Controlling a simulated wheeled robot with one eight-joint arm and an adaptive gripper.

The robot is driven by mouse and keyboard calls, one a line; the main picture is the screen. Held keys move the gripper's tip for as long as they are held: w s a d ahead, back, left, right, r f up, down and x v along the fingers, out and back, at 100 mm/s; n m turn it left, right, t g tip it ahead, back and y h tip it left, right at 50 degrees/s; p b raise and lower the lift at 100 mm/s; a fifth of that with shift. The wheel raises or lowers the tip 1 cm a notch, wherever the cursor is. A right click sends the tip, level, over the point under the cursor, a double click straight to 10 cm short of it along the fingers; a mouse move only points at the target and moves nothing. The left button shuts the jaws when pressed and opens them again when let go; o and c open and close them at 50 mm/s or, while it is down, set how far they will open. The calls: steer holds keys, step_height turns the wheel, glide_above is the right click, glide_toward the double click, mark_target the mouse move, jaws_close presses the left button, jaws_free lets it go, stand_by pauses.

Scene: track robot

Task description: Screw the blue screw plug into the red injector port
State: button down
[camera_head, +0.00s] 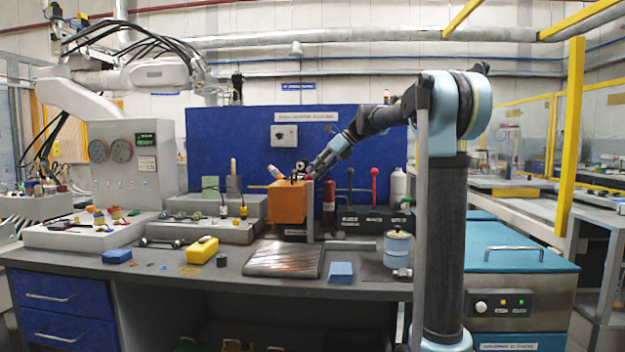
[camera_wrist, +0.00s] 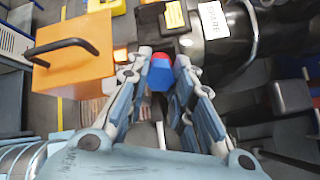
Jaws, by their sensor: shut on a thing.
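The blue screw plug (camera_wrist: 160,78) is between the fingertips of my gripper (camera_wrist: 163,60) in the wrist view. My gripper is shut on it. A red piece (camera_wrist: 164,63), which looks like the injector port, shows directly beyond the plug in line with it. I cannot tell whether plug and port touch or whether any thread is engaged. In the head view my gripper (camera_head: 309,170) reaches down just behind and right of the top of an orange box. The plug and port are too small to make out there.
The orange box (camera_head: 289,203) with a black handle stands close to my gripper; it also fills the upper left of the wrist view (camera_wrist: 80,72). A dark red cylinder (camera_head: 328,200) and a white bottle (camera_head: 398,186) stand to the right. A ridged metal plate (camera_head: 283,259) lies in front.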

steer(key=m, duration=1)
steer(key=c, duration=1.3)
jaws_free()
steer(key=shift+c, duration=0.9)
